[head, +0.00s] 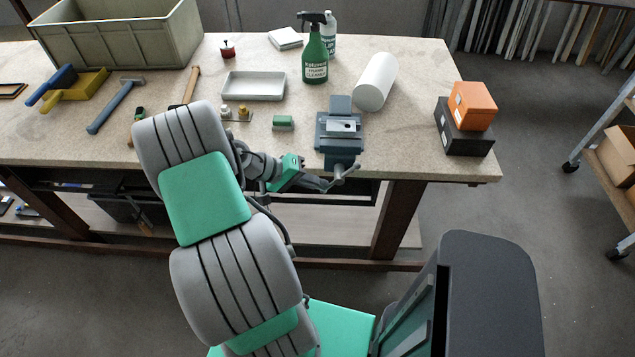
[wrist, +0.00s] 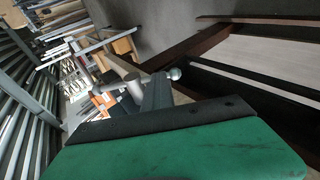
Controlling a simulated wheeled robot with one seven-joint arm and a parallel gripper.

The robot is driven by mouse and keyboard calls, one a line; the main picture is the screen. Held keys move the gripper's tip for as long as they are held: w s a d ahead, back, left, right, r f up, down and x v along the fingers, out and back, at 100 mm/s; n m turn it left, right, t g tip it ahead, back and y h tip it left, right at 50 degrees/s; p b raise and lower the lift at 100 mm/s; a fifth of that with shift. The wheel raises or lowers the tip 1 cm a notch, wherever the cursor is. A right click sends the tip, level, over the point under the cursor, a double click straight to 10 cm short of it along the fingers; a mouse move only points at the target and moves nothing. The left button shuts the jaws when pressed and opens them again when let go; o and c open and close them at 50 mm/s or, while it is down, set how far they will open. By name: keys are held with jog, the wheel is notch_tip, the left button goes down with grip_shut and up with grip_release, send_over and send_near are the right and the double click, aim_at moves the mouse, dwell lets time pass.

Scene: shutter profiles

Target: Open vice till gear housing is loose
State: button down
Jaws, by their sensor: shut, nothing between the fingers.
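The blue-grey vice (head: 340,150) is at the front edge of the bench, right of centre. A light metal block, apparently the gear housing (head: 341,125), sits between its jaws; I cannot tell how tightly. The vice's crank handle (head: 347,171) sticks out past the bench edge. My gripper (head: 322,185) is shut and empty, just left of the handle; I cannot tell whether it touches it. In the wrist view a round knob (wrist: 174,73), apparently on the handle, shows beyond my green gripper body, which hides much of that view.
A small green block (head: 283,123) and a grey tray (head: 254,86) lie left of the vice. Orange (head: 472,105) and black boxes (head: 463,138) are stacked to the right, with bare bench between.

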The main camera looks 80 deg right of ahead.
jog(key=shift+f, duration=0.25)
jog(key=v, duration=1.4)
jog(key=shift+w+f+p, duration=0.3)
jog(key=shift+f, duration=0.05)
jog(key=shift+a, duration=0.1)
